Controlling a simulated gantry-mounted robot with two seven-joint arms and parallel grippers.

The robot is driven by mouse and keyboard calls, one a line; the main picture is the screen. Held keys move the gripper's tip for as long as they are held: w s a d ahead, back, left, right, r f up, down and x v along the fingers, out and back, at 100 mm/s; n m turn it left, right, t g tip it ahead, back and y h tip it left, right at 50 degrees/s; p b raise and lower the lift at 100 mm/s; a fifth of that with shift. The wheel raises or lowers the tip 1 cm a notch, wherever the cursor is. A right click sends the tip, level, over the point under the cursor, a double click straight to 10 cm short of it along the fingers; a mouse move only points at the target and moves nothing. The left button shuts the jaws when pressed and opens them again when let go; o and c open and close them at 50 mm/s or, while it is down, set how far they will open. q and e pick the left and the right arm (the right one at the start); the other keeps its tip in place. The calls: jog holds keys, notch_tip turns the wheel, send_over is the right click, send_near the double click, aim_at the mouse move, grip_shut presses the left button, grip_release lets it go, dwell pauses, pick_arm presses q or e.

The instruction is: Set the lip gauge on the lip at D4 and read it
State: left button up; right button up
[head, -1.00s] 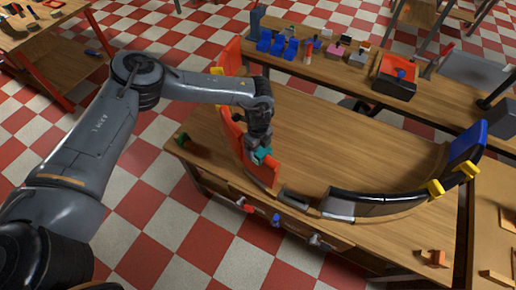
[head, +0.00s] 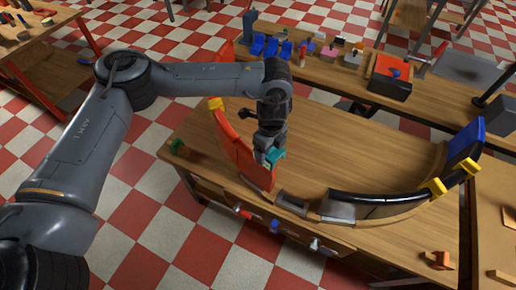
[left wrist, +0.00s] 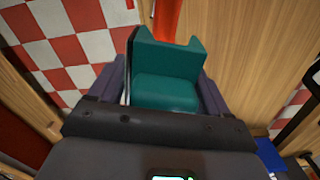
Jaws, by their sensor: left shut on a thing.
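My left gripper (head: 272,158) is shut on the teal lip gauge (left wrist: 167,78), a block with a notch between two raised corners. In the head view the gauge (head: 275,155) is small, beside the upper edge of the orange curved lip section (head: 235,142). In the left wrist view an orange-red strip of the lip (left wrist: 167,18) lies just beyond the notch. I cannot tell whether they touch. A small lit green readout (left wrist: 172,178) is cut off at the bottom edge and unreadable. No D4 mark is legible. My right gripper is not in view.
The curved lip continues through grey and black sections (head: 365,207) to a blue end (head: 467,142). Yellow clamps (head: 433,187) grip it at the right. The wooden tabletop (head: 340,150) inside the curve is clear. A back bench holds blue blocks (head: 272,46) and a red-topped box (head: 390,72).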

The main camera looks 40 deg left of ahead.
pick_arm(q)
jog(key=d+r, duration=0.1)
jog(key=d, duration=0.1)
jog(key=d+r, duration=0.1)
jog(key=shift+s+d+r, duration=0.15)
jog(key=shift+d+r, duration=0.05)
jog(key=shift+d, duration=0.15)
jog(key=r, duration=0.1)
notch_tip(320, 180, up, 5)
jog(key=p, duration=0.5)
send_over(279, 157)
jog(key=shift+d+f, duration=0.2)
jog(key=shift+d, duration=0.25)
